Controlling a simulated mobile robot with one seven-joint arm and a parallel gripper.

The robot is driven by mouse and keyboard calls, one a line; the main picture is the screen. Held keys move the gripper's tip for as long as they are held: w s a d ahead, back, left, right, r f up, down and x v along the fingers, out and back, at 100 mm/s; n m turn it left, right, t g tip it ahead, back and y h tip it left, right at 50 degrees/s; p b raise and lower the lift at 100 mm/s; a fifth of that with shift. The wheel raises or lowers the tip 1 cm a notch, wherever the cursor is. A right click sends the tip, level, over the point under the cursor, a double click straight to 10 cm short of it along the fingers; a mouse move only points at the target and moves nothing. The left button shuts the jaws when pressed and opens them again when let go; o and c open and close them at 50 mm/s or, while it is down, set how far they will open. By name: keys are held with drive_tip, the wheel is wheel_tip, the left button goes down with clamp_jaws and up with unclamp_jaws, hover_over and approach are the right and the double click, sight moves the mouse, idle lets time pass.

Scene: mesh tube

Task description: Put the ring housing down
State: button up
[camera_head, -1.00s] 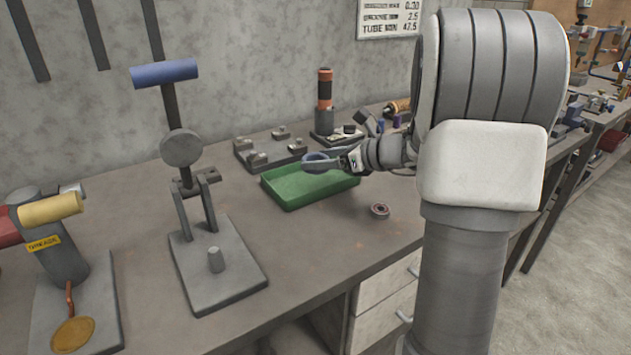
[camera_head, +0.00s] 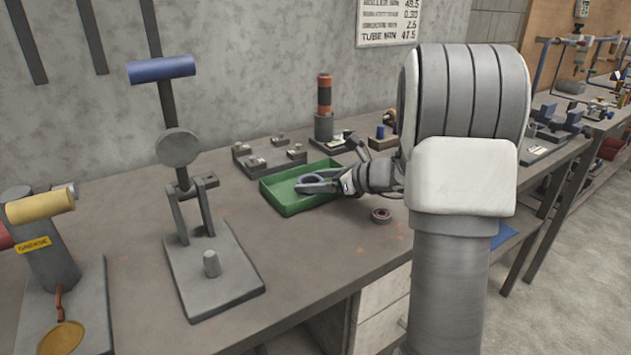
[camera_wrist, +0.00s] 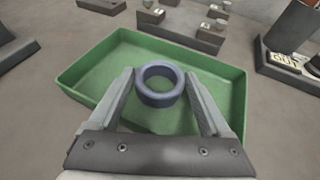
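The ring housing is a blue-grey ring (camera_wrist: 160,84) between the two fingertips of my gripper (camera_wrist: 160,80) in the wrist view. The fingers lie close along both its sides, and my gripper appears shut on it. In the head view the ring (camera_head: 310,179) and my gripper (camera_head: 318,183) are over the inside of the green tray (camera_head: 290,208). The tray's rim also shows around them in the wrist view (camera_wrist: 88,82). I cannot tell whether the ring touches the tray floor.
A small dark round part with a reddish centre (camera_head: 381,215) lies on the bench right of the tray. A grey fixture plate with several blocks (camera_head: 268,161) is behind it. A stand with a blue handle (camera_head: 214,270) is at the left. Bare bench lies in front.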

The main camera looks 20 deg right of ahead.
drive_tip(key=shift+o, duration=1)
drive_tip(key=shift+r, duration=0.1)
drive_tip(key=shift+r, duration=0.25)
drive_tip(key=p+v, duration=0.3)
drive_tip(key=v, duration=0.9)
drive_tip(key=shift+f, duration=0.2)
